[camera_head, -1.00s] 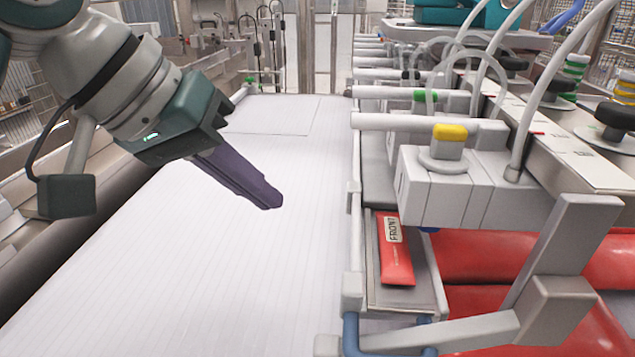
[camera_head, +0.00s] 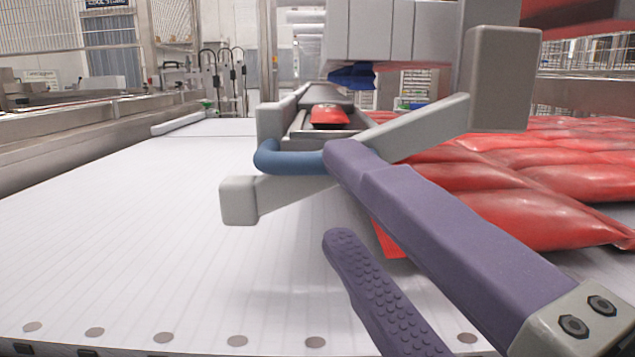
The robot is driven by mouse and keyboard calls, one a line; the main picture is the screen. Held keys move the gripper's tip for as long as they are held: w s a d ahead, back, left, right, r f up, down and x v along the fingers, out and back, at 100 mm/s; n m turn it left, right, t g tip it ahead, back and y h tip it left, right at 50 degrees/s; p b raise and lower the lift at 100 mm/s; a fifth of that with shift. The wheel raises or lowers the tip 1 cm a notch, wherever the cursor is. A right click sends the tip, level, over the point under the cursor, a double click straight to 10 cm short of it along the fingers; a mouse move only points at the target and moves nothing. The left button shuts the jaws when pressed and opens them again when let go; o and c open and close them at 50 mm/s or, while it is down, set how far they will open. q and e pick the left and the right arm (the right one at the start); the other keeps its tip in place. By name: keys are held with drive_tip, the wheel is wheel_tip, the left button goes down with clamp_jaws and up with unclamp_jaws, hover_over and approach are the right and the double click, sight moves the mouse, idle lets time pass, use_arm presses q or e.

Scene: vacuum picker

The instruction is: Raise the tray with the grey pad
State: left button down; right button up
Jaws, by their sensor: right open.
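The tray (camera_head: 268,124) has a grey rim and holds a red packet (camera_head: 329,116). Its bed is seen almost edge-on. A blue curved handle (camera_head: 285,160) is at its near end. A grey pad-like block (camera_head: 239,200) ends a grey bar below the handle, and a larger grey block (camera_head: 505,80) ends it at upper right. My right gripper (camera_head: 342,195) has purple fingers and is open and empty. Its upper fingertip overlaps the handle's right end in view; I cannot tell if they touch. Its lower finger is below the bar. My left gripper is out of view.
A white ribbed conveyor (camera_head: 120,240) lies clear on the left. Red bags (camera_head: 540,170) fill the right side. A blue suction cup (camera_head: 352,76) hangs under grey blocks (camera_head: 390,30) above the packet.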

sight(306, 155)
drive_tip(key=x, duration=0.9)
drive_tip(key=shift+w+r+p, duration=0.15)
drive_tip(key=shift+w+p, duration=0.1)
drive_tip(key=shift+p, duration=0.05)
drive_tip(key=shift+c, duration=0.3)
drive_tip(key=shift+r, duration=0.1)
clamp_jaws()
